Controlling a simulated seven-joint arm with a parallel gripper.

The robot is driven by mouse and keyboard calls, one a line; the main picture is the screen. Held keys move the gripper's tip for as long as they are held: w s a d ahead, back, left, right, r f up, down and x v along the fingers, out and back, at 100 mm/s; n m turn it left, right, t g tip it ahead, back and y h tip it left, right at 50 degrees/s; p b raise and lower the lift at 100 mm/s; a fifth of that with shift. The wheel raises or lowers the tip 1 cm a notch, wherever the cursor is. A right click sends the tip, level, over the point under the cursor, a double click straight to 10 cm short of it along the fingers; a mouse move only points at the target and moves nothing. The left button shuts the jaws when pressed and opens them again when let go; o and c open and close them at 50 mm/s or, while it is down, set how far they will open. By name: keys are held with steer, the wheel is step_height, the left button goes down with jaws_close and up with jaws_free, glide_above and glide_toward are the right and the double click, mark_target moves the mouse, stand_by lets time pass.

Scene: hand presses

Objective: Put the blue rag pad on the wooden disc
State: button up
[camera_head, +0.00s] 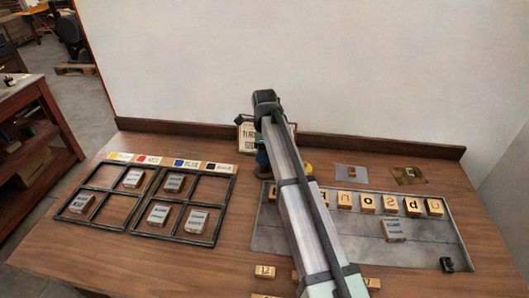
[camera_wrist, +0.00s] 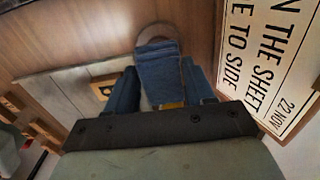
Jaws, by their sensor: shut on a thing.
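The blue rag pad (camera_wrist: 158,66) shows in the wrist view as a folded, denim-like block between the fingers of my gripper (camera_wrist: 160,80). My gripper is shut on it. A round disc (camera_wrist: 156,30) with a pale rim shows just beyond the pad's far edge. The pad overlaps the disc in this view and hides most of it; I cannot tell whether they touch.
A lettered sign (camera_wrist: 265,65) stands close at the right in the wrist view. A grey tray (camera_head: 430,250) with letter blocks (camera_head: 390,203) lies right of my arm. A dark divided frame (camera_head: 187,231) with labelled blocks lies left. Small cards (camera_head: 352,172) lie behind the tray.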

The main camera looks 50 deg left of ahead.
steer(key=o, duration=1)
steer(key=shift+r, duration=0.15)
step_height(320, 180, up, 12)
